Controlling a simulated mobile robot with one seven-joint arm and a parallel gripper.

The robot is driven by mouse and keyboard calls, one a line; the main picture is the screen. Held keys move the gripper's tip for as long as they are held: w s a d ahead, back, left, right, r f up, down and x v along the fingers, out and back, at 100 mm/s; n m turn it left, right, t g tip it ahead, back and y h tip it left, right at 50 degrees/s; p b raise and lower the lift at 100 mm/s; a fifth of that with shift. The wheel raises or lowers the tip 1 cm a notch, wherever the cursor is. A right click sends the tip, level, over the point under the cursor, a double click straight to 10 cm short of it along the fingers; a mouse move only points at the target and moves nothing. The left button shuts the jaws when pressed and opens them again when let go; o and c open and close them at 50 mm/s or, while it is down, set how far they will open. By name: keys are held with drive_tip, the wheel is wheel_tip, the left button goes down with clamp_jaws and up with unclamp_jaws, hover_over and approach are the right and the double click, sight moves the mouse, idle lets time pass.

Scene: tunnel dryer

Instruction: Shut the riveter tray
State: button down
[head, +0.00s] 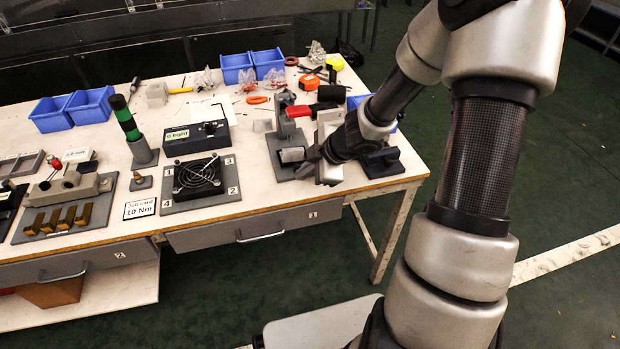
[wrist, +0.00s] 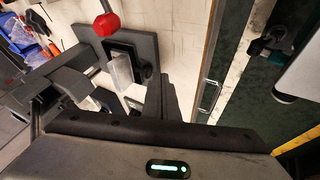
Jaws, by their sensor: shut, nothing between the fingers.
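The riveter (head: 284,125) is a grey upright on a grey base plate near the table's right end, with a red handle (head: 298,111). A pale grey block low at its front (head: 292,154) looks like its tray; I cannot tell how far out it is. In the wrist view a pale, box-like part (wrist: 120,70) stands against a black block on a grey plate, below a red knob (wrist: 107,24). My gripper (head: 309,160) is shut and empty, just right of the pale block. Its dark fingers (wrist: 166,95) partly show in the wrist view; contact is unclear.
A beige upright (head: 328,122) and a dark device (head: 382,160) stand close to my gripper. A fan on a plate (head: 197,178) is to the left. Table drawers (head: 250,228) with handles lie below the front edge. Blue bins (head: 253,65) stand at the back.

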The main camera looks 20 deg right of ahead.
sight(295, 165)
drive_tip(key=shift+w, duration=0.45)
drive_tip(key=shift+w, duration=0.1)
drive_tip(key=shift+w+r+p, duration=0.25)
drive_tip(key=shift+w+p, duration=0.05)
drive_tip(key=shift+p, duration=0.4)
drive_tip(key=shift+w+p, duration=0.9)
drive_tip(key=shift+w, duration=0.1)
drive_tip(key=shift+w+f, duration=0.2)
